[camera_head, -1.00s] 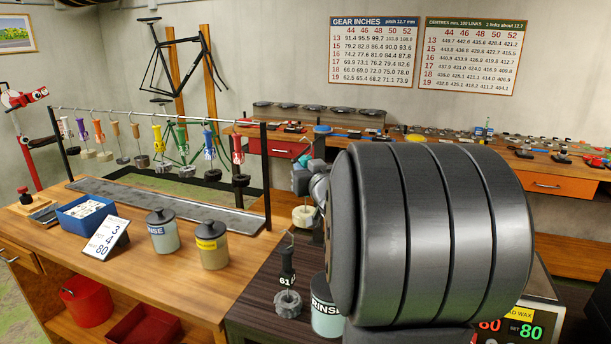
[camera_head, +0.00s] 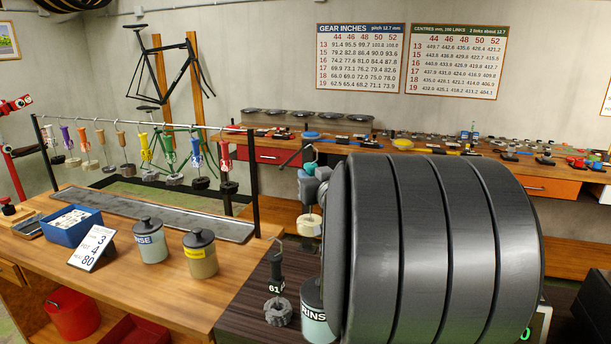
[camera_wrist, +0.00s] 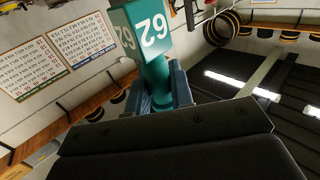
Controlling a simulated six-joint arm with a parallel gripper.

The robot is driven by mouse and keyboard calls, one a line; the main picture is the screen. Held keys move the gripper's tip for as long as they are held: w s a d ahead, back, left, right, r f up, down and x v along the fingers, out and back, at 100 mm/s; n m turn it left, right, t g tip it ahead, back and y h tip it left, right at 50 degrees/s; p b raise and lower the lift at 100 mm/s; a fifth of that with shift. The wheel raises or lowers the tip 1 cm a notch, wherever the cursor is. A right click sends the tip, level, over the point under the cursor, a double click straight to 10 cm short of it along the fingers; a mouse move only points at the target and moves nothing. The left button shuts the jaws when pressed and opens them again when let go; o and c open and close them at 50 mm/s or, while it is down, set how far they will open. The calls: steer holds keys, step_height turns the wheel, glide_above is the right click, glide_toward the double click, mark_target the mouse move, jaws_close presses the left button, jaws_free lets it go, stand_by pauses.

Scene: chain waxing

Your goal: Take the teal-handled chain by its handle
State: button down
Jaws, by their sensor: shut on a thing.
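The teal handle (camera_wrist: 157,75) carries a block marked 62 and stands between the fingers of my gripper (camera_wrist: 160,92) in the wrist view. In the head view my gripper (camera_head: 307,186) is shut on this handle, whose teal top (camera_head: 310,153) shows just above the fingers. A pale, cream-coloured chain bundle (camera_head: 309,226) hangs below the gripper. A thin hook rises above the handle. My large dark arm link hides the area to the right of the gripper.
A black-handled chain marked 61 (camera_head: 277,290) stands left of a rinse jar (camera_head: 316,311) on the dark table. The rack rail (camera_head: 130,124) holds several coloured handles. Two lidded jars (camera_head: 149,242) (camera_head: 200,254) and a blue bin (camera_head: 72,226) stand on the wooden bench.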

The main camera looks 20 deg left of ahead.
steer(key=s, duration=1)
stand_by(0.4)
